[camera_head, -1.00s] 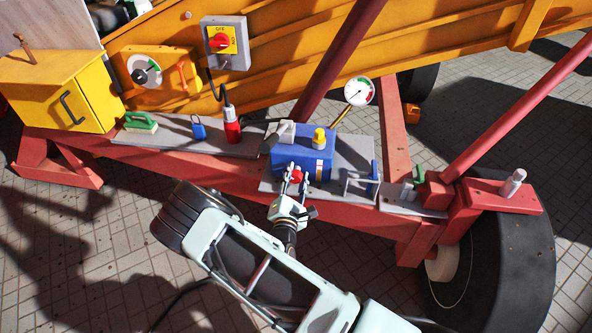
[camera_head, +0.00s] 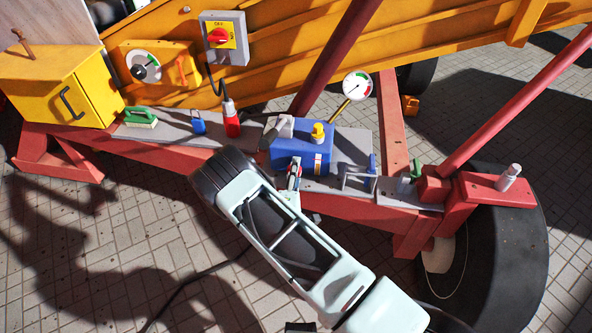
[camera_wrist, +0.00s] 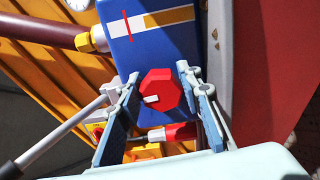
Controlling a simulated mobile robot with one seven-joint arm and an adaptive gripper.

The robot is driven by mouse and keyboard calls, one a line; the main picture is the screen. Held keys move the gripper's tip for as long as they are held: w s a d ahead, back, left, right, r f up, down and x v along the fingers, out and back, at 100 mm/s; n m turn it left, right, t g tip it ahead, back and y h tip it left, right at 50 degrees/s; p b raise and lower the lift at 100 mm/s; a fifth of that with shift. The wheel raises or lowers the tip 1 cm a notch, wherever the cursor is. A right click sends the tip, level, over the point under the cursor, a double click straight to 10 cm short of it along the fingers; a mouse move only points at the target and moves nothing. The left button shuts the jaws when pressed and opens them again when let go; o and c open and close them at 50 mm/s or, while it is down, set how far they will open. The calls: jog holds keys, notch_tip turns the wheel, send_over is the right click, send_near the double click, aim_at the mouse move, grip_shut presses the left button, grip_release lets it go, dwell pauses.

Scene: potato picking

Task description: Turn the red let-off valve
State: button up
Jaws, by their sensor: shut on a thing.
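The red let-off valve (camera_wrist: 160,90) is a faceted knob with a white mark on its face, on the front of the blue tank (camera_wrist: 158,38). In the wrist view my gripper (camera_wrist: 158,76) has one finger on each side of the knob and is shut on it. In the head view the blue tank (camera_head: 303,150) stands on the grey plate of the red frame. My gripper (camera_head: 294,176) is at its front face, seen nearly edge-on, and covers most of the red valve (camera_head: 293,169).
A yellow cap (camera_head: 318,132) sits on the tank and a gauge (camera_head: 357,86) stands behind it. A grey-handled lever (camera_head: 277,131) is at its left, a metal bracket (camera_head: 357,181) at its right. A red bottle-like connector (camera_head: 231,120) stands further left.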

jog(key=shift+w+r+m, duration=0.15)
jog(key=shift+m, duration=0.25)
jog(key=o, duration=1.2)
jog(key=shift+c, duration=0.2)
jog(key=shift+s, duration=0.45)
jog(key=s, duration=1.1)
jog(key=shift+a, duration=0.4)
